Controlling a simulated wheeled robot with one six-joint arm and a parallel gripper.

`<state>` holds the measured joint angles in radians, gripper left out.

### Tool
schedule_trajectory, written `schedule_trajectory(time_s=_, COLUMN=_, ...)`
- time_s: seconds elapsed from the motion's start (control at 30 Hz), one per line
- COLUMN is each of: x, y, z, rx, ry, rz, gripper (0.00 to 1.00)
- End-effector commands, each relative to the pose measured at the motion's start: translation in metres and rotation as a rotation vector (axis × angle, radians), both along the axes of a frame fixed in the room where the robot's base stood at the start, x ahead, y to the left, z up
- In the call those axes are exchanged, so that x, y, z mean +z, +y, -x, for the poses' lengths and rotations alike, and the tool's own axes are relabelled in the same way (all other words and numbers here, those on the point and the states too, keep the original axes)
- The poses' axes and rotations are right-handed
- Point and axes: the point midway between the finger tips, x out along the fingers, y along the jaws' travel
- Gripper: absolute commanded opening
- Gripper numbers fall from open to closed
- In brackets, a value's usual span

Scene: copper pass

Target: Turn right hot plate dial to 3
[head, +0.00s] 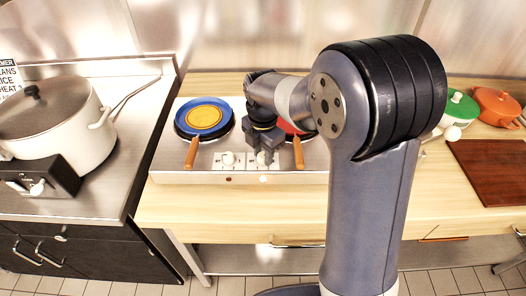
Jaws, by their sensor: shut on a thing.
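A steel two-burner hot plate (172,160) stands on the wooden counter. Its left dial (228,158) is white and in plain view on the front panel. My gripper (265,156) points down at the right dial and is shut on it. The fingers hide most of that dial, so I cannot read its setting. A blue pan (180,126) with a golden pancake (204,117) sits on the left burner. A red pan (290,126) sits on the right burner, largely hidden behind my arm.
Wooden pan handles (192,153) jut forward on both sides of the dials; the right one (298,153) is close to my gripper. A large white pot (75,125) stands at left. Green (460,108) and orange (495,105) pots and a brown board (490,170) lie right.

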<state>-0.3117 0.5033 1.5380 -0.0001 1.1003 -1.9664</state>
Motion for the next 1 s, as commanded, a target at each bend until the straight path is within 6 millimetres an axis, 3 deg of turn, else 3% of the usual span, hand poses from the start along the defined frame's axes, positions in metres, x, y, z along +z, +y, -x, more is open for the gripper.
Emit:
schedule_trajectory(time_s=0.67, x=0.0009, y=0.0004, z=-0.0007, rx=0.061, ry=-0.003, rz=-0.001, gripper=0.07)
schedule_trajectory(time_s=0.7, x=0.0009, y=0.0004, z=-0.0007, rx=0.061, ry=-0.003, rz=-0.001, gripper=0.33)
schedule_trajectory(time_s=0.93, x=0.0005, y=0.0002, z=-0.0002, rx=0.06, ry=-0.001, rz=0.0, gripper=0.51)
schedule_trajectory(time_s=1.0, x=0.0004, y=0.0002, z=-0.0002, rx=0.06, ry=-0.001, rz=-0.001, gripper=0.52)
